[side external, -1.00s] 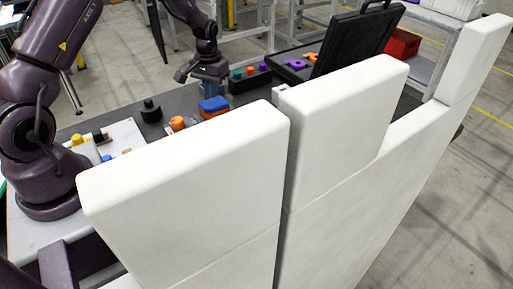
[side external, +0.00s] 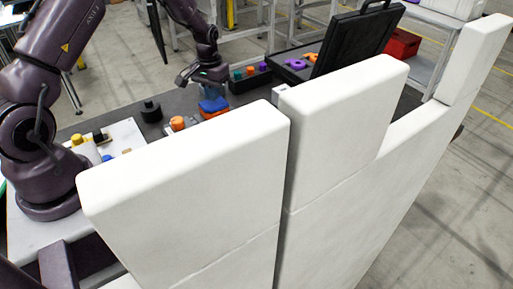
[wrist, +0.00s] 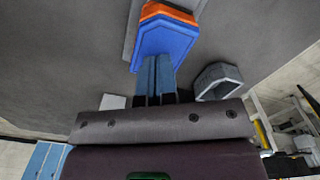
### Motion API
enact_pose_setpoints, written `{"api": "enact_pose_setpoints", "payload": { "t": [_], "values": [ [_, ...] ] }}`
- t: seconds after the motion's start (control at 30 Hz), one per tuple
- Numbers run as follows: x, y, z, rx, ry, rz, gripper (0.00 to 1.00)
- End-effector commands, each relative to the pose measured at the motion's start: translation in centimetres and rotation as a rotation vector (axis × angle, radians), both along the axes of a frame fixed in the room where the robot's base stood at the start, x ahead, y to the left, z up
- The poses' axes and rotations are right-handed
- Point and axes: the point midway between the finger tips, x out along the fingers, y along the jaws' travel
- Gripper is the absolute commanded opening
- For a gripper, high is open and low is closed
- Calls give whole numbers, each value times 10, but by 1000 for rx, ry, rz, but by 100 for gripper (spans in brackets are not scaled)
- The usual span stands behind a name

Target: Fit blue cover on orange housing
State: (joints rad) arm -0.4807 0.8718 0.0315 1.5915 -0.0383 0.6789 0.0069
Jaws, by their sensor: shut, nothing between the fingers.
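The blue cover (side external: 214,104) sits on top of the orange housing (side external: 215,114) in the side external view, partly hidden behind a white block. In the wrist view the blue cover (wrist: 166,42) lies over the orange housing (wrist: 170,12), with an orange edge showing at the far end. My gripper (wrist: 155,68) is shut with nothing between its fingers. Its fingertips are right at the near edge of the blue cover; whether they touch it I cannot tell. In the side view my gripper (side external: 212,92) is just above the cover.
Large white blocks (side external: 190,190) stand in front and hide part of the table. A black round part (side external: 151,110) and an orange part (side external: 177,123) stand left of the housing. A black tray (side external: 250,80) with coloured parts is behind. A grey hollow fixture (wrist: 218,80) is at right.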

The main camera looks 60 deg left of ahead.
Motion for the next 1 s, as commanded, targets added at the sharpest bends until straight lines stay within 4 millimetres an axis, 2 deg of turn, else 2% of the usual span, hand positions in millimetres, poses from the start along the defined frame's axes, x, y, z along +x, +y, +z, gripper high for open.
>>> {"api": "enact_pose_setpoints", "payload": {
  "t": [0.37, 1.0],
  "values": [
    [0, 0, -12, 0, 0, 0, 0],
    [0, 0, -12, 0, 0, 0, 0]
  ]
}}
